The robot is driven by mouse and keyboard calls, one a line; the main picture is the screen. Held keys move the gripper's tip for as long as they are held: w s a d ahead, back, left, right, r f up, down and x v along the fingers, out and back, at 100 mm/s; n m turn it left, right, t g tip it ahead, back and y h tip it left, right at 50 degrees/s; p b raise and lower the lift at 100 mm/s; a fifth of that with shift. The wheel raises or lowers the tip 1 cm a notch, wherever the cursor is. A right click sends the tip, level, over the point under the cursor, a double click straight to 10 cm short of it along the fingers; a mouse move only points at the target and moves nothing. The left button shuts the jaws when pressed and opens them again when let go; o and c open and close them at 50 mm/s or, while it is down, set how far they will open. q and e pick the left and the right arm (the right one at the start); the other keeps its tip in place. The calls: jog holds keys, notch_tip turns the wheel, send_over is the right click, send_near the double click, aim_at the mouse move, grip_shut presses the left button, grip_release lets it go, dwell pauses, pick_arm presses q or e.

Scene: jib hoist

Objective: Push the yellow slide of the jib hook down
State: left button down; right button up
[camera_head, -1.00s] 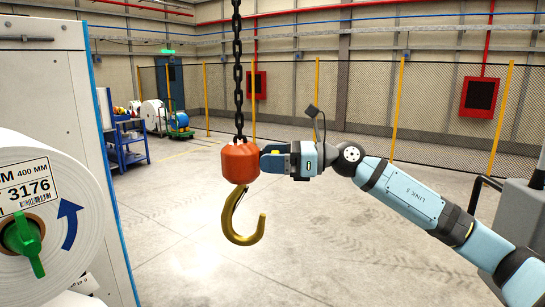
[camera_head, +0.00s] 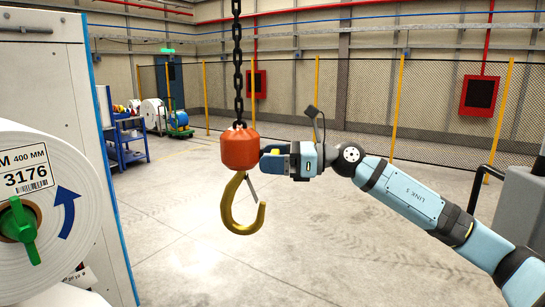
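The jib hook hangs near the middle of the head view. Its orange-red block (camera_head: 240,149) is on a dark chain (camera_head: 238,75), with a gold-yellow hook (camera_head: 229,212) below. A thin grey latch (camera_head: 251,188) runs from under the block toward the hook's tip. I cannot make out a separate yellow slide. My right gripper (camera_head: 266,160) comes in from the right, level with the block's lower right side. Its fingertips are at or very near the block; I cannot tell whether they touch it, nor how far apart they are. My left gripper is out of view.
A large white roll (camera_head: 45,215) with a green knob fills the left edge, by a grey cabinet (camera_head: 45,90). A blue cart (camera_head: 125,140) stands at the back left. Open concrete floor (camera_head: 180,240) lies around the hook. A mesh fence (camera_head: 350,100) runs behind.

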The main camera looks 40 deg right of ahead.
jog(key=shift+o, duration=1)
jog(key=shift+w+d, duration=0.1)
jog(key=shift+w, duration=0.05)
jog(key=shift+s+d, duration=0.1)
jog(key=shift+s, duration=0.15)
jog(key=b+v, duration=0.7)
jog(key=v, duration=0.6)
jog(key=shift+d, duration=0.15)
